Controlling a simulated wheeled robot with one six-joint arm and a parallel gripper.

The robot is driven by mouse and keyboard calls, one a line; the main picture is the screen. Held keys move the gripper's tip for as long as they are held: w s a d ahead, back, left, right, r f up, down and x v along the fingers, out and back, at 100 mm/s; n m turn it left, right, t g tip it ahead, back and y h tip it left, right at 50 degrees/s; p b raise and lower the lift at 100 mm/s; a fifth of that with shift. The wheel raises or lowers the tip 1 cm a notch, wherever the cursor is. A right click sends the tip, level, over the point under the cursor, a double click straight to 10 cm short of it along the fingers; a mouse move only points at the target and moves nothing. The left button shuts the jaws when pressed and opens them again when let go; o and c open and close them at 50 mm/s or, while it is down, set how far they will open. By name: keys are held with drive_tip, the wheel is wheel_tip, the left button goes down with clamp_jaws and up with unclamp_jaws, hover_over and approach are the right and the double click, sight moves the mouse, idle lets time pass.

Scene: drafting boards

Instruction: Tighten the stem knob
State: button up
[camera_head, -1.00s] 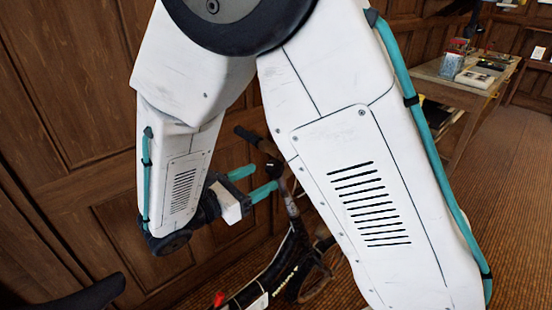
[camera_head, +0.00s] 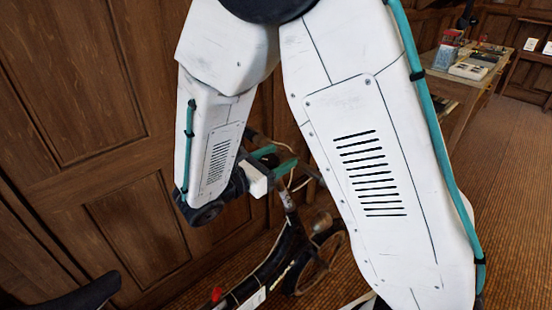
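A dark bicycle (camera_head: 268,272) stands by the panelled wall, its stem (camera_head: 288,200) rising toward the handlebar. My gripper (camera_head: 285,158), with two teal fingers, is at the handlebar just above the stem. The fingers are spread with a gap between them. I cannot make out the stem knob: the fingers and the white gripper body cover that part of the bike. Whether the fingertips touch anything cannot be seen.
My white arm fills the middle of the view. A wood-panelled wall (camera_head: 60,130) is close behind the gripper. The dark saddle (camera_head: 75,298) is at the lower left. A table (camera_head: 455,88) with boxes stands at the upper right, with open floor (camera_head: 505,190) before it.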

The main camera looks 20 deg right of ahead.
drive_tip(key=c, duration=0.7)
